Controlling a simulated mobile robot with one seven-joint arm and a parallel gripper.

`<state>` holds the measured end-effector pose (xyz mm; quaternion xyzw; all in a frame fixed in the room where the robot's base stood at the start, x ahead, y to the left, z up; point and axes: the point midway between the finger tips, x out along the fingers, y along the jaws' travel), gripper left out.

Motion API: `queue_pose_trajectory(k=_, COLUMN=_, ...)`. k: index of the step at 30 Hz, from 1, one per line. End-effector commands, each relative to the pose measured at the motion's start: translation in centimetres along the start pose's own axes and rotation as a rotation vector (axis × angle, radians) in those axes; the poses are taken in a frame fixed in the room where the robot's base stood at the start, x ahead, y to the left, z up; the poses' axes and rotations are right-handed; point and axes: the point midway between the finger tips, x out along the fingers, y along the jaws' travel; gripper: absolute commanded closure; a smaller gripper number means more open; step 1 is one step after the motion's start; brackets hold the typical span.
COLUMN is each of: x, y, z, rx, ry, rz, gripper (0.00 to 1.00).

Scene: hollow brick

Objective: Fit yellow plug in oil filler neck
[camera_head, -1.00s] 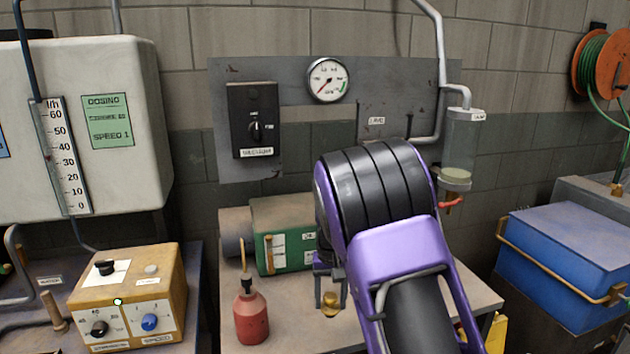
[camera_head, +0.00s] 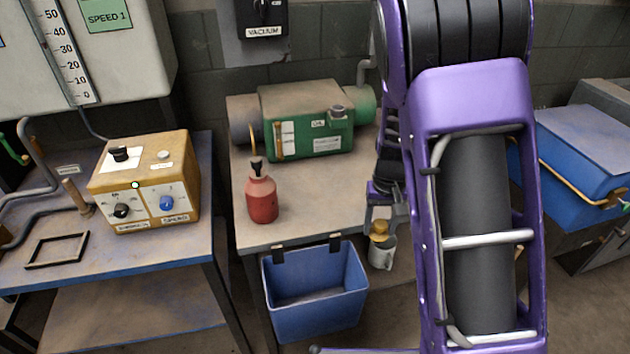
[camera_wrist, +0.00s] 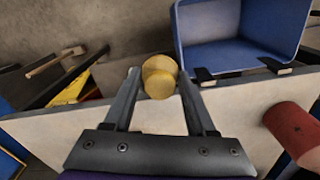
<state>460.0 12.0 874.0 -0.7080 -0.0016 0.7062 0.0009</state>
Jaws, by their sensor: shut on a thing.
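The yellow plug (camera_head: 379,228) is between the fingers of my gripper (camera_head: 382,215), which is shut on it. In the wrist view the round plug (camera_wrist: 159,77) sits between the two fingertips (camera_wrist: 158,85). My arm hides part of the table's right side.
A red oil bottle (camera_head: 261,198) with a thin spout stands on the table (camera_head: 330,190), front left. A blue bin (camera_head: 315,305) hangs at the front edge. An orange control box (camera_head: 145,190) stands on the left bench.

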Motion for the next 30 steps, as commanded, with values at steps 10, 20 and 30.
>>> queue_pose_trajectory(k=10, x=-4.1, y=-9.0, z=-9.2, rx=-0.011, ry=0.003, rz=-0.005, gripper=1.0)
queue_pose_trajectory(k=20, x=-7.0, y=-15.1, z=-12.5, rx=-0.001, ry=-0.002, rz=0.002, gripper=1.0)
queue_pose_trajectory(k=30, x=-7.3, y=-15.7, z=-12.7, rx=0.001, ry=-0.002, rz=0.003, gripper=1.0)
